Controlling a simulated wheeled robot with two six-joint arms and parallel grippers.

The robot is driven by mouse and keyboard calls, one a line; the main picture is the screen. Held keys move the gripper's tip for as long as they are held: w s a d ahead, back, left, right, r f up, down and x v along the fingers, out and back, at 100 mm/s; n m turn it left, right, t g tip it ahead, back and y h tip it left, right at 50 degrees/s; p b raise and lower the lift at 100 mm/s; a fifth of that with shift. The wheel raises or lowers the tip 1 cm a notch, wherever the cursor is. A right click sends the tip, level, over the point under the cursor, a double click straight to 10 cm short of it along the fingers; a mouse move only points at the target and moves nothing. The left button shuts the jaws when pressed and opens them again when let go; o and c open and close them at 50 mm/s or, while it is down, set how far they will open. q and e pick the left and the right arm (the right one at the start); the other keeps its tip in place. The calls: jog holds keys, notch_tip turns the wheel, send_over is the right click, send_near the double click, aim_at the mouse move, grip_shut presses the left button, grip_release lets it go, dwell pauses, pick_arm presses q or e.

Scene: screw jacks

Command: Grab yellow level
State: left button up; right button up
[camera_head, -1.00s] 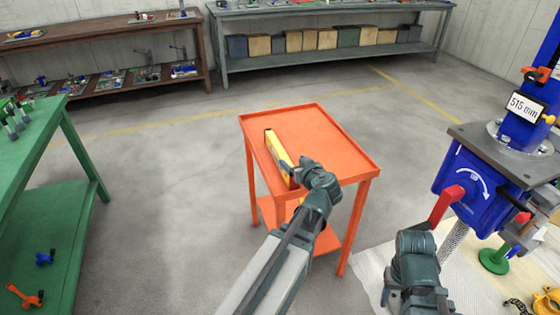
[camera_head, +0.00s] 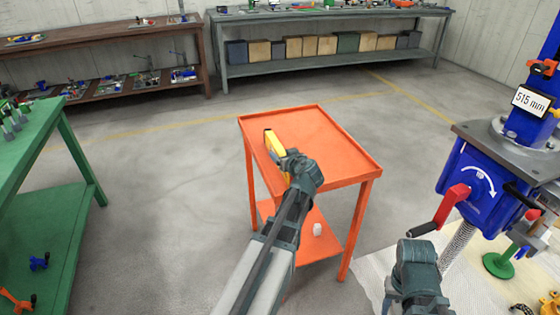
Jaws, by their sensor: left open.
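The yellow level (camera_head: 273,144) lies on the left part of the orange table's top (camera_head: 322,138). My left gripper (camera_head: 287,160) is over the table at the level's near end and covers that part of it. The left gripper is open; whether its fingers touch the level or stand around it cannot be told. My right arm shows at the lower right, in front of the blue screw jack (camera_head: 478,190); its fingers cannot be made out.
The blue jack, with a red crank (camera_head: 452,204) and a "515 mm" sign (camera_head: 534,101), stands at the right. A green workbench (camera_head: 40,140) is at the left. A small white object (camera_head: 317,229) lies on the orange table's lower shelf. Floor between the tables is clear.

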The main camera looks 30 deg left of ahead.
pick_arm(q)
jog(key=shift+w+a+f, duration=0.2)
jog(key=shift+w+a, duration=0.15)
grip_shut()
dwell(1.2)
